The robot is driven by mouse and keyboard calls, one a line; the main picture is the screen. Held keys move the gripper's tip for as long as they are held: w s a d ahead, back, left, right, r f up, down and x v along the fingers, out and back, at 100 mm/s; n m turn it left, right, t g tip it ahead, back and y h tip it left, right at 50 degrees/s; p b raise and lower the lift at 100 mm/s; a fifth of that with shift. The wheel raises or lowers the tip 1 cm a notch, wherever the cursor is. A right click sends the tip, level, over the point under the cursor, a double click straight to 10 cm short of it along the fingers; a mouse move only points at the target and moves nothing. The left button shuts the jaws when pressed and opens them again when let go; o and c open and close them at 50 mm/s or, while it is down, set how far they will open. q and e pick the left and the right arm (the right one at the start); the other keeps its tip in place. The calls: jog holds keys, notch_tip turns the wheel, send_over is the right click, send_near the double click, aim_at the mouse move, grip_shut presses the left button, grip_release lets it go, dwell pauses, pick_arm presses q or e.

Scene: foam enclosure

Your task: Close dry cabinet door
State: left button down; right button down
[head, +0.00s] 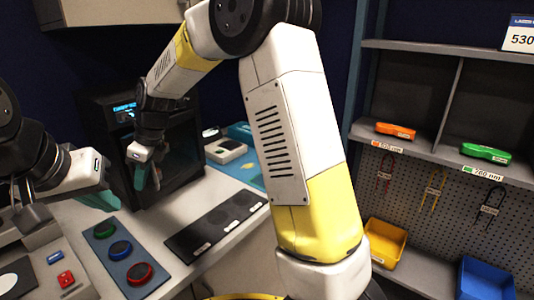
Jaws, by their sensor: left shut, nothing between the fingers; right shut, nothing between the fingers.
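The dry cabinet (95,108) is a black box with a blue lit display, standing at the back of the light bench. Its dark front (183,150) shows partly behind my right arm. The door's outline blends with the dark interior, so I cannot tell how far it stands open. My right gripper (147,180), with teal fingers, is shut and empty in front of the cabinet's front; contact is unclear. My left gripper (104,200), also teal-fingered, is shut and empty, lower and further left, near the cabinet's lower left side.
A panel with green, blue and red round pieces (122,248) lies on the bench front. A dark mat (215,226) lies right of it. A small device (226,150) and a blue mat (246,170) are right of the cabinet. Shelving with bins (385,243) stands at right.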

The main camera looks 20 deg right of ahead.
aim_at(132, 176)
jog(key=shift+w+a+m+t, duration=0.3)
jog(key=shift+w+a+m, duration=0.4)
jog(key=shift+w+a, duration=0.7)
jog(key=shift+s+d, duration=0.1)
jog(key=shift+s, duration=0.05)
